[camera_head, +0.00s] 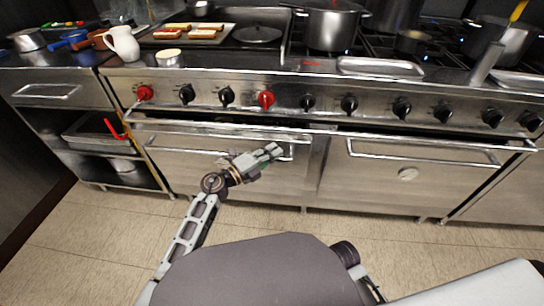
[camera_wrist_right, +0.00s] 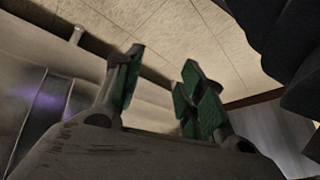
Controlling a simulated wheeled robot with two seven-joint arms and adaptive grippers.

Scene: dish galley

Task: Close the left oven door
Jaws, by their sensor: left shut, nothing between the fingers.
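The left oven door (camera_head: 185,168) is the steel front panel under the left part of the range, with a long bar handle (camera_head: 175,150). It looks upright or nearly so; a thin dark line shows along its top edge, and I cannot tell whether it is fully shut. My left gripper (camera_head: 274,151) is shut and empty, in front of the door's right part and overlapping the handle in the head view; contact cannot be told. My right gripper (camera_wrist_right: 162,64) has its green-padded fingers apart with nothing between them, in the right wrist view. It is not visible in the head view.
The right oven door (camera_head: 385,175) has its own handle and a round badge. Red and black knobs (camera_head: 266,99) line the panel above. An open shelf unit (camera_head: 112,165) stands at left. Pots, including a large one (camera_head: 332,27), stand on the cooktop. The tiled floor (camera_head: 95,225) is clear.

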